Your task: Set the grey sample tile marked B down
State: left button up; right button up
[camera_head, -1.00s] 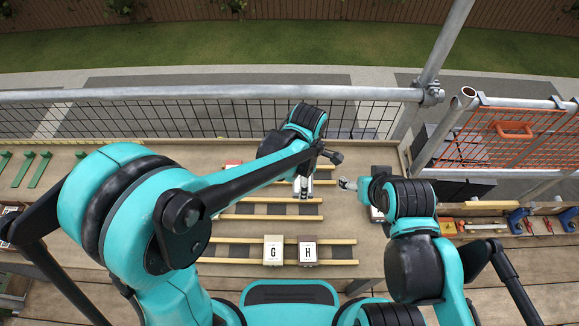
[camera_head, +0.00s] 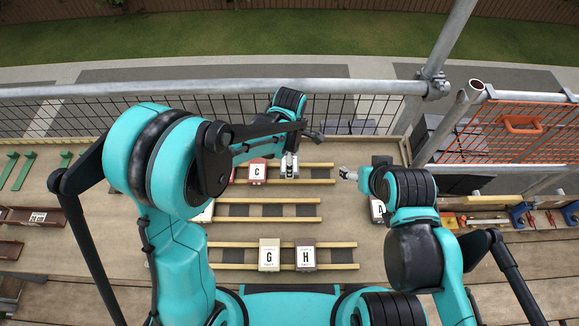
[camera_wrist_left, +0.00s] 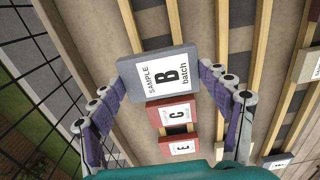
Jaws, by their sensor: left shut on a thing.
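My left gripper (camera_head: 289,166) is shut on the grey sample tile B (camera_wrist_left: 166,72), its fingers at the tile's two sides in the left wrist view. In the head view the gripper is at the rear pair of wooden battens (camera_head: 316,165), just right of the red tile C (camera_head: 257,172). In the wrist view the red tile C (camera_wrist_left: 178,112) shows just below tile B, with another red tile E (camera_wrist_left: 180,146) beyond it. I cannot tell whether tile B touches the battens. My right gripper (camera_head: 345,174) is right of the battens; its fingers are too small to read.
Tiles G (camera_head: 270,255) and H (camera_head: 306,255) lie on the front battens. Tile A (camera_head: 378,209) sits by my right arm. A pale tile (camera_head: 203,213) is partly hidden by my left arm. A railing (camera_head: 200,90) runs along the back. The middle battens' right part is bare.

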pick_arm(q)
notch_tip(320, 180, down, 4)
jog(key=shift+f+b, duration=0.1)
jog(key=shift+b, duration=0.7)
jog(key=shift+f+b, duration=0.35)
jog(key=o, duration=1.3)
jog(key=shift+r, duration=0.1)
